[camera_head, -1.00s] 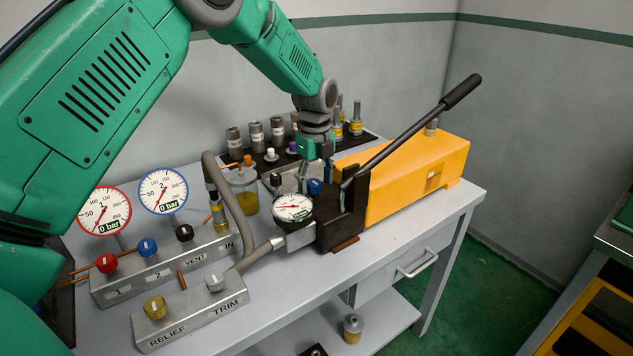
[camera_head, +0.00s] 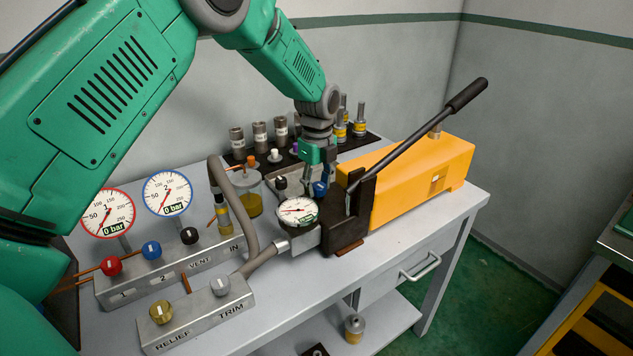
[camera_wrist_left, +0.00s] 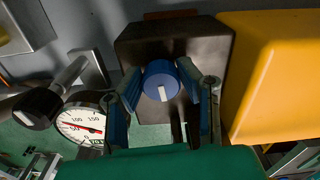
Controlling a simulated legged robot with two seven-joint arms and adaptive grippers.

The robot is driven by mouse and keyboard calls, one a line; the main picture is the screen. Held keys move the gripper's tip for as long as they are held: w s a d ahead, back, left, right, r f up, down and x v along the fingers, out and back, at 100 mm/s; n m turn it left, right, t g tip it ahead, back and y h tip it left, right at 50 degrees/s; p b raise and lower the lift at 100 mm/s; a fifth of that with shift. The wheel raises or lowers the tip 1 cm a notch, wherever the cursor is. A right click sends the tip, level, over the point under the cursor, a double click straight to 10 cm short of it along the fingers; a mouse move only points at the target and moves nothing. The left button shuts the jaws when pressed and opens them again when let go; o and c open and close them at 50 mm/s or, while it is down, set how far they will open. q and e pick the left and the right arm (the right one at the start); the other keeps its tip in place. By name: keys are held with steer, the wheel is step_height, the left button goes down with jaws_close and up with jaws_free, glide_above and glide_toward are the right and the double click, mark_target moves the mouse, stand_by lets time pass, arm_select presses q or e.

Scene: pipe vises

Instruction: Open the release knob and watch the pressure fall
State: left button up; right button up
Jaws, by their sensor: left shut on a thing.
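My left gripper (camera_head: 319,180) is over the black block at the front of the yellow hand pump (camera_head: 415,180). Its fingers are shut on a blue knob (camera_wrist_left: 160,80) with a white mark, one finger on each side. The knob also shows partly in the head view (camera_head: 320,189). The round pump gauge (camera_head: 298,211) sits just left of the knob; it also shows in the wrist view (camera_wrist_left: 82,123). Its red needle points left, off the zero mark; I cannot read an exact value. My right gripper is in neither view.
Gauges 1 (camera_head: 107,213) and 2 (camera_head: 167,193) both read 0 bar. The valve manifold (camera_head: 170,272) and the RELIEF/TRIM block (camera_head: 198,317) stand front left. A long pump handle (camera_head: 415,135) slants up right. Several fittings (camera_head: 260,137) stand behind the gripper.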

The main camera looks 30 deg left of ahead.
arm_select(q)
steer(key=n+p, duration=0.2)
steer(key=n, duration=0.1)
steer(key=shift+d+r+p, duration=0.2)
steer(key=shift+d+p, duration=0.15)
steer(key=n+p, duration=0.2)
steer(key=n, duration=0.2)
steer(key=n+p, duration=0.1)
steer(key=n, duration=0.2)
steer(key=shift+w+n, duration=0.1)
steer(key=shift+n, duration=0.2)
steer(key=shift+w+r+n+p, duration=0.15)
steer(key=shift+n+p, duration=0.4)
steer(key=shift+n, duration=1.55)
steer(key=o, duration=1.1)
steer(key=shift+o, duration=0.2)
steer(key=shift+f, duration=0.2)
